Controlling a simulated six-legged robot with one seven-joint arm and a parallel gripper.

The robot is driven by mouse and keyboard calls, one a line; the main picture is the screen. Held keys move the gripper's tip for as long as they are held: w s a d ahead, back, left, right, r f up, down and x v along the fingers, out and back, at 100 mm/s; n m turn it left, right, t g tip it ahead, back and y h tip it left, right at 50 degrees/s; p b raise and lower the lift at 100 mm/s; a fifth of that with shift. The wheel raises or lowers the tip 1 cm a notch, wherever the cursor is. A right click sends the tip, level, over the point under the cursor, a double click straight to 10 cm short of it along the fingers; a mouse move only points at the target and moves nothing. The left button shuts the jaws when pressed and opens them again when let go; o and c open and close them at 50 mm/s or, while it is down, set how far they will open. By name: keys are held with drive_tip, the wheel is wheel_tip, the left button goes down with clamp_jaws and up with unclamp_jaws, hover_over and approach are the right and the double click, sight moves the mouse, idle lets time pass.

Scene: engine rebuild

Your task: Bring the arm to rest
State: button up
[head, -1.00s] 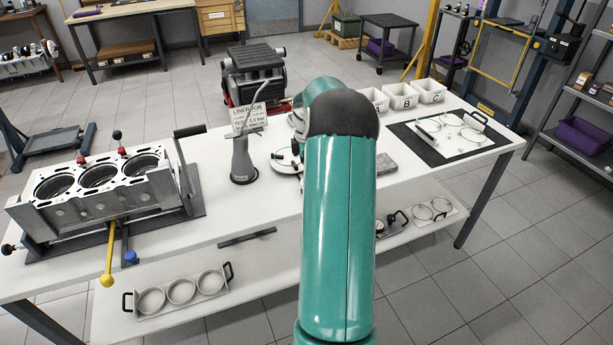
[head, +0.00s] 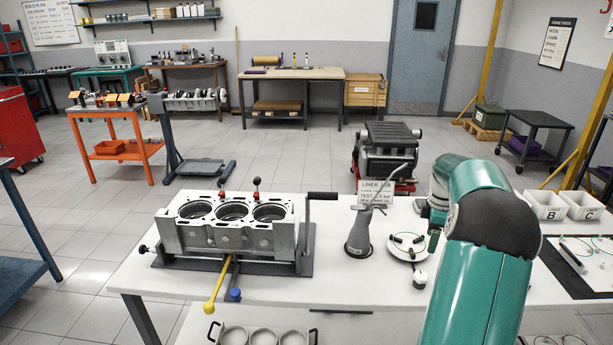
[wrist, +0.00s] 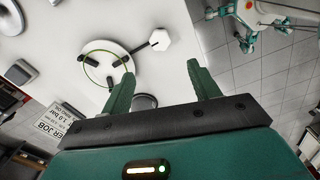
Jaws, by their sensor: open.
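My teal arm rises at the right of the head view, bent over the white workbench (head: 385,287). My gripper (wrist: 160,92) shows in the wrist view with its two green fingers apart and nothing between them. It is above the bench near its edge. A round white fixture with a thin ring (wrist: 105,62) lies beyond the left finger, apart from it as far as I can tell. The same fixture (head: 407,247) sits right of the grey spouted can (head: 358,236) in the head view. In the head view my gripper is mostly hidden behind my arm.
An engine block (head: 230,228) stands in a holder on the left of the bench, with a yellow-knobbed lever (head: 213,302) in front. A sign (head: 377,191) stands behind the can.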

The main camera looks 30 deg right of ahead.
drive_tip(key=w+a+r+m+t+h, duration=0.15)
drive_tip(key=a+r, duration=0.45)
drive_tip(key=a, duration=0.7)
drive_tip(key=w+a+r+m, duration=0.15)
drive_tip(key=a+r, duration=0.45)
drive_tip(key=a, duration=0.7)
drive_tip(key=s+a+m+t, duration=0.2)
drive_tip(key=s+a+m, duration=0.1)
drive_tip(key=s+a, duration=0.5)
drive_tip(key=s+a+m+t+y, duration=0.1)
drive_tip(key=s+a+m+t, duration=0.1)
drive_tip(key=s+a, duration=0.7)
drive_tip(key=a+f, duration=0.1)
drive_tip(key=a, duration=0.4)
drive_tip(key=shift+a+m, duration=0.4)
